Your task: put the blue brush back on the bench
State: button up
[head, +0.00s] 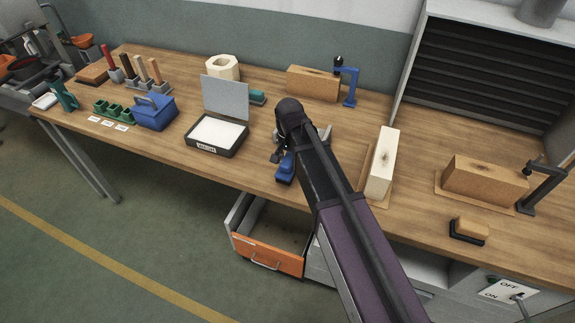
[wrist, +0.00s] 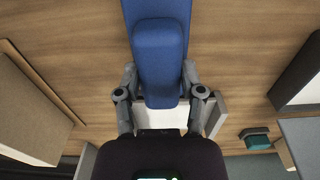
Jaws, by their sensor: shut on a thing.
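The blue brush (head: 286,168) is in the jaws of my gripper (head: 282,153), over the front part of the wooden bench (head: 190,168). In the wrist view the brush (wrist: 158,45) runs up from between the two grey fingers, which close on it from both sides. Its far end is cut off by the top of that view. I cannot tell whether the brush touches the bench top or hangs just above it. Part of the brush is hidden by my gripper in the head view.
A black tray (head: 217,151) with a raised lid is left of my gripper. A cream block (head: 383,162) is on the right. A teal brush (head: 257,97) lies behind. An orange-fronted drawer (head: 268,256) stands open below the bench edge. A whitish thing is partly hidden behind my arm.

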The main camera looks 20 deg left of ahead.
aim_at(289, 158)
jog(key=shift+f+b, duration=0.9)
jog(key=shift+f, duration=0.35)
jog(key=shift+f, duration=0.15)
jog(key=o, duration=1)
jog(key=shift+r, duration=0.25)
notch_tip(289, 158, up, 12)
jog(key=p, duration=1.2)
jog(key=shift+n, duration=0.5)
jog(key=s+d, duration=0.2)
jog(key=d, duration=1)
jog(key=s+d, duration=0.2)
jog(key=d, duration=1)
jog(key=s+d, duration=0.2)
jog(key=d, duration=1)
jog(key=shift+d, duration=0.15)
